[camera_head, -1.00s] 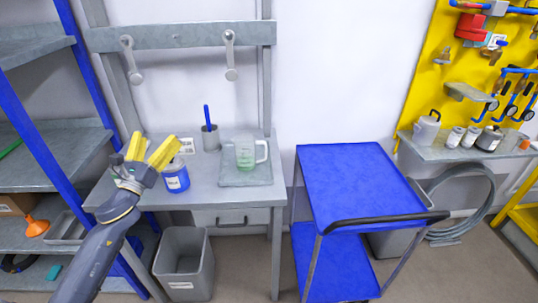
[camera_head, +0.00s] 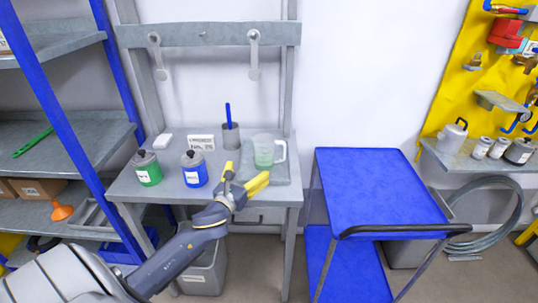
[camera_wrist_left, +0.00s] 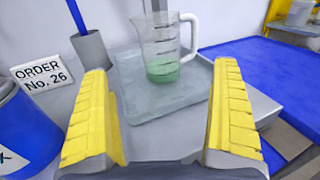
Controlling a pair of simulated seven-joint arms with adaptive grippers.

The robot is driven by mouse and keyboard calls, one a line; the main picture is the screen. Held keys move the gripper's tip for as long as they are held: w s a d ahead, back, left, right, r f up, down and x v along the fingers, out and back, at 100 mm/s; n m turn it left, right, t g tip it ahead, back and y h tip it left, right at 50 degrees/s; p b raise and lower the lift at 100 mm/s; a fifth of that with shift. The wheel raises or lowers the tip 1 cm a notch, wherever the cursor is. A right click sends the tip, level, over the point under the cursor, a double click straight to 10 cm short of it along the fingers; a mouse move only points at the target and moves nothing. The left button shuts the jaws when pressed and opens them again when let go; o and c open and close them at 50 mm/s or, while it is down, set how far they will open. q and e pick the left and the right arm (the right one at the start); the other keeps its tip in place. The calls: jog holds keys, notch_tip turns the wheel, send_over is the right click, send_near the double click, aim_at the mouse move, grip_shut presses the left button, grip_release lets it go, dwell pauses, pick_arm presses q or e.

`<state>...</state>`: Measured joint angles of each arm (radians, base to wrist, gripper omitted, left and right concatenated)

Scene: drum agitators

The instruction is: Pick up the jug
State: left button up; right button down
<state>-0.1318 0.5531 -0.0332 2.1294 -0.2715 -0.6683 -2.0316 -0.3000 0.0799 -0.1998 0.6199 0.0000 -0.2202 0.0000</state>
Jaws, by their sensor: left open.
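The jug (camera_head: 264,152) is clear, with green liquid in the bottom and a white handle on its right side. It stands upright on a grey square tray (camera_head: 280,176) on the workbench. In the left wrist view the jug (camera_wrist_left: 162,50) is beyond the fingertips, between the two fingers in the picture, handle to the right. My left gripper (camera_head: 243,181) has yellow fingers and is open and empty, just in front of the tray. It also shows in the left wrist view (camera_wrist_left: 163,90). My right gripper is not in view.
Blue (camera_head: 194,169) and green (camera_head: 147,168) labelled canisters stand left of my gripper. A grey cup (camera_head: 230,136) with a blue stick and an order card (camera_head: 201,142) are behind. A blue cart (camera_head: 372,185) stands right of the workbench (camera_head: 170,205).

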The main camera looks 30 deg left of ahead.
aim_at(264, 149)
pick_arm(q)
jog(key=w, duration=0.4)
jog(key=w+a, duration=0.1)
jog(key=w, duration=0.4)
jog(key=w+a, duration=0.1)
jog(key=w, duration=0.3)
jog(key=shift+w+a, duration=0.1)
jog(key=shift+w, duration=0.3)
jog(key=shift+c, duration=0.2)
jog(key=c, duration=1.4)
jog(key=shift+o, duration=0.2)
jog(key=shift+r, duration=0.15)
notch_tip(264, 149, up, 19)
jog(key=shift+r, duration=0.15)
dwell(0.3)
